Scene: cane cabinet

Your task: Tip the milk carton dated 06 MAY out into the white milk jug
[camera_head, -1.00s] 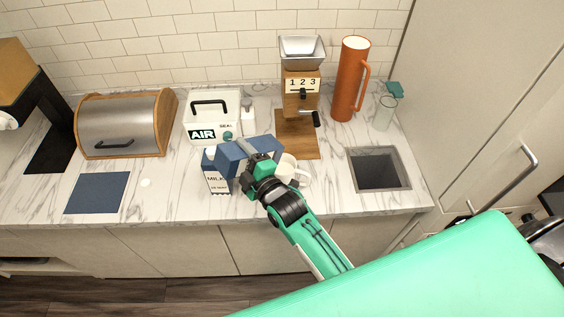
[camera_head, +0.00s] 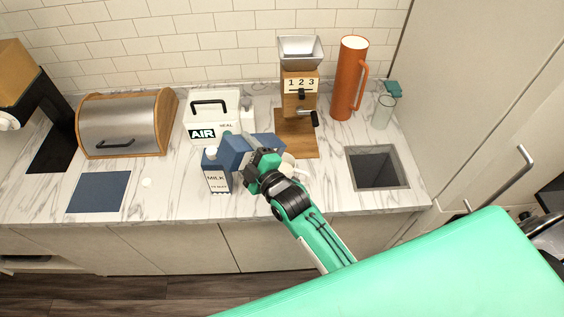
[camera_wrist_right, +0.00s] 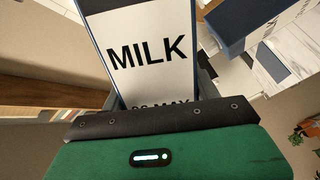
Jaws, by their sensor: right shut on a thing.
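My right gripper (camera_head: 264,168) is shut on a blue and white milk carton (camera_head: 236,152), held tilted above the counter. In the right wrist view, this carton (camera_wrist_right: 150,50) shows the word MILK and a date ending in MAY; the gripper's edge covers part of the date. The white milk jug (camera_head: 300,172) stands just behind and right of my right gripper, mostly hidden by it. I cannot tell whether the carton's mouth is over the jug or whether milk is flowing. A second milk carton (camera_head: 217,180) stands upright left of the gripper. My left gripper is not in view.
A white AIR SEAL box (camera_head: 213,108) stands behind the cartons. A wooden grinder (camera_head: 299,95), an orange pitcher (camera_head: 350,80) and a glass bottle (camera_head: 383,112) stand to the right. A sink (camera_head: 377,170) is at the front right.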

